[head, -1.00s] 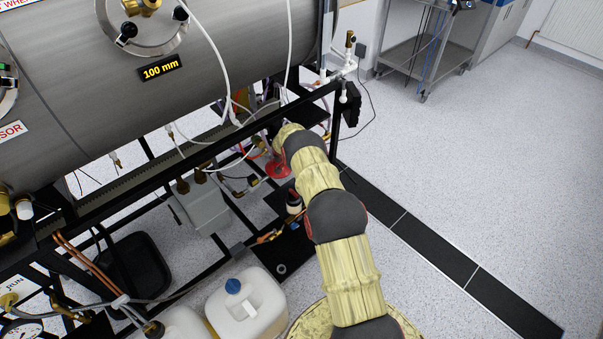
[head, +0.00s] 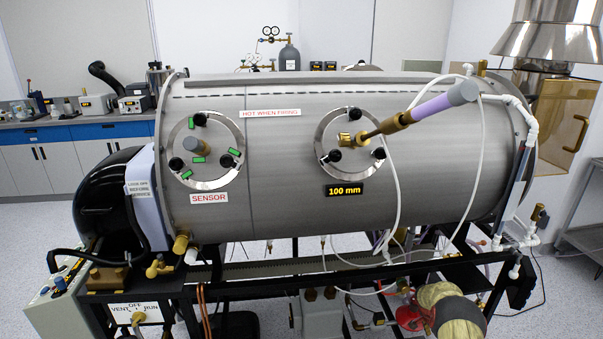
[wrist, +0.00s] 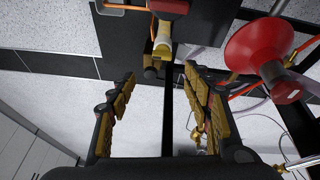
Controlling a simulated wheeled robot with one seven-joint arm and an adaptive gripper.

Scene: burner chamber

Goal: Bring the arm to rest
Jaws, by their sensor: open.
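My gripper (wrist: 160,73) is open in the wrist view, its two gold-padded fingers well apart. Nothing is held between them. A dark narrow bar, a brass-and-white fitting (wrist: 161,50) and pale floor show beyond the fingers. In the head view my arm (head: 446,308) shows at the bottom right, below the chamber and in front of its black frame. The gripper's fingers cannot be made out there.
The steel chamber (head: 285,165) fills the middle of the head view, with a gauge-like probe (head: 445,104) on its port. Black frame bars, white tubes and a red cup-shaped part (wrist: 262,52) are close around my gripper. A metal cart (head: 585,240) stands right.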

